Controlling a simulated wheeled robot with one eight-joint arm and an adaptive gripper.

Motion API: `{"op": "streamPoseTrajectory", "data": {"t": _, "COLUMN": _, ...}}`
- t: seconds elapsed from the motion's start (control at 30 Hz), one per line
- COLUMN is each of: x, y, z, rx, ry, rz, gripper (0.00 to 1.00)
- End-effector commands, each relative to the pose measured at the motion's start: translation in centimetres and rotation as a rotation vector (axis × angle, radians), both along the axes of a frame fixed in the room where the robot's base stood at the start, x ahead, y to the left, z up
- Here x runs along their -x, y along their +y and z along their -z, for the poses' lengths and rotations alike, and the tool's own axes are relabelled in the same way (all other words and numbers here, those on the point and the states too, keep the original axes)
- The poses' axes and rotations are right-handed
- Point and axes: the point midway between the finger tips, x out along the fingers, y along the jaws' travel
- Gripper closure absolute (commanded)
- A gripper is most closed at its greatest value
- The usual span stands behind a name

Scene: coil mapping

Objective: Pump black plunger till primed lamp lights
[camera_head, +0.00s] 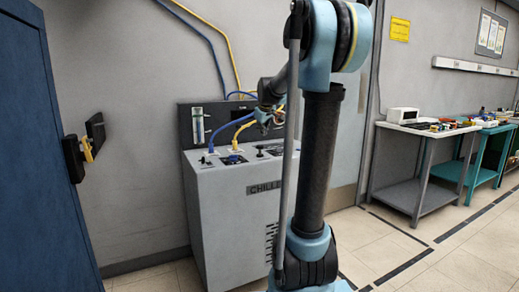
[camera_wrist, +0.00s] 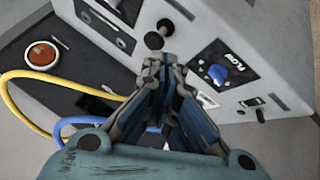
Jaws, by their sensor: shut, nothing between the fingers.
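The black plunger (camera_wrist: 154,40) has a round knob on a short stem. It rises from the top of the grey chiller cabinet (camera_wrist: 205,25). The plunger also shows as a small black knob in the head view (camera_head: 260,151). My gripper (camera_wrist: 162,64) is shut and empty, its fingertips close to the plunger knob in the wrist view. I cannot tell whether they touch it. In the head view my gripper (camera_head: 268,121) is over the chiller top, partly hidden by my arm. A round amber lamp (camera_wrist: 43,53) is on the dark panel; I cannot tell whether it is lit.
A blue FLOW knob (camera_wrist: 216,74) and a toggle switch (camera_wrist: 258,109) are beside the plunger. A yellow hose (camera_wrist: 22,112) and a blue hose (camera_wrist: 72,122) run close to my gripper. A blue door (camera_head: 45,150) stands left, and a workbench (camera_head: 425,128) right.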

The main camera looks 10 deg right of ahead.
Motion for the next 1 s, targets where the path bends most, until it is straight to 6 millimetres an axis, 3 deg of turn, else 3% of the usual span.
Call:
{"op": "streamPoseTrajectory", "data": {"t": 0.03, "x": -2.3, "y": 0.1, "z": -0.5, "rx": 0.015, "ry": -0.018, "rz": -0.018, "gripper": 1.0}}
{"op": "streamPoseTrajectory", "data": {"t": 0.1, "x": -4.8, "y": 0.1, "z": -1.1, "rx": 0.036, "ry": -0.045, "rz": -0.043, "gripper": 1.0}}
{"op": "streamPoseTrajectory", "data": {"t": 0.2, "x": -7.8, "y": 0.2, "z": -1.7, "rx": 0.062, "ry": -0.075, "rz": -0.072, "gripper": 1.0}}
{"op": "streamPoseTrajectory", "data": {"t": 0.33, "x": -10.2, "y": 0.3, "z": -2.1, "rx": 0.085, "ry": -0.1, "rz": -0.096, "gripper": 1.0}}
{"op": "streamPoseTrajectory", "data": {"t": 0.5, "x": -11.3, "y": 0.3, "z": -2.3, "rx": 0.096, "ry": -0.112, "rz": -0.106, "gripper": 1.0}}
{"op": "streamPoseTrajectory", "data": {"t": 1.0, "x": -11.3, "y": 0.3, "z": -1.4, "rx": 0.096, "ry": -0.112, "rz": -0.106, "gripper": 1.0}}
